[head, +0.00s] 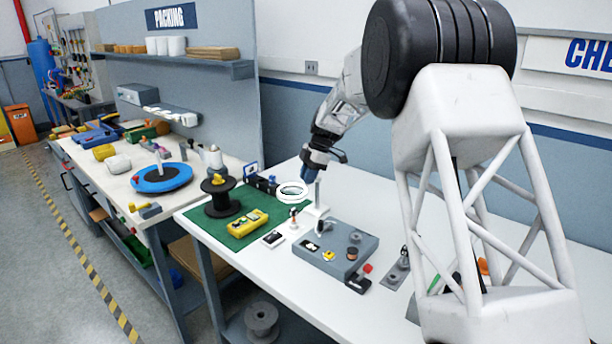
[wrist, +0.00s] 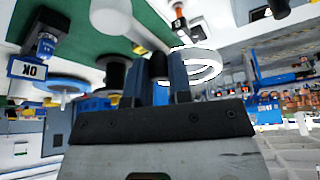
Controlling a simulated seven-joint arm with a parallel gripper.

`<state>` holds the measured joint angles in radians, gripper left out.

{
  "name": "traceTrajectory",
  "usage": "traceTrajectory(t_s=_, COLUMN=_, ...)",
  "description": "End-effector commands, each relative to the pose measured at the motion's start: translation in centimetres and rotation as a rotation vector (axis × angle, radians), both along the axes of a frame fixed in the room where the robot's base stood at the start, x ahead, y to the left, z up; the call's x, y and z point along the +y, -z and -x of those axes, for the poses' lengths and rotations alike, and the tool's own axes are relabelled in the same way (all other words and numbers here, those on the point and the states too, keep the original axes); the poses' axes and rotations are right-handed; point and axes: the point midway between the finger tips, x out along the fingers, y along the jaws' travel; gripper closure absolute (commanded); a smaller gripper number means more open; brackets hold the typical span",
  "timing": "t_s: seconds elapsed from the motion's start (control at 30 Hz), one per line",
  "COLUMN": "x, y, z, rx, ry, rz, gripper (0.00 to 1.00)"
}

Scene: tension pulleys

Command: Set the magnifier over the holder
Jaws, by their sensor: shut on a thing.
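The magnifier (head: 292,191) is a white ring near the right end of the green mat, beside an upright post (head: 318,193) on a pale base. My gripper (head: 311,176) is just behind and above the ring, near the post top. In the wrist view the blue fingers (wrist: 160,80) are shut on a dark part between them, which I take as part of the magnifier; the white ring (wrist: 205,58) shows to their right. A small stand with a dark and orange-red piece (head: 294,217), probably the holder, is in front of the ring; it also shows in the wrist view (wrist: 180,20).
A black spool (head: 221,197) and a yellow block (head: 248,223) are on the green mat (head: 205,232). A grey fixture tray (head: 345,262) with small parts is right of the holder. A small blue box marked OK (wrist: 27,70) shows in the wrist view. Bare white table lies behind the tray.

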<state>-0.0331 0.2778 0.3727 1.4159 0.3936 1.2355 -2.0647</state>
Motion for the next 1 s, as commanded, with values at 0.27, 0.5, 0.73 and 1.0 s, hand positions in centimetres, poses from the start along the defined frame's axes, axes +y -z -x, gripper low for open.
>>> traceTrajectory(t_s=0.27, x=-0.3, y=0.18, z=0.14, rx=0.001, ry=-0.042, rz=0.001, gripper=1.0)
traceTrajectory(t_s=0.5, x=-0.34, y=0.19, z=0.17, rx=0.002, ry=-0.042, rz=0.002, gripper=1.0)
traceTrajectory(t_s=0.73, x=-0.31, y=0.18, z=0.17, rx=0.002, ry=-0.041, rz=0.002, gripper=0.55)
traceTrajectory(t_s=1.0, x=-0.23, y=0.06, z=0.14, rx=0.001, ry=-0.042, rz=0.001, gripper=0.55)
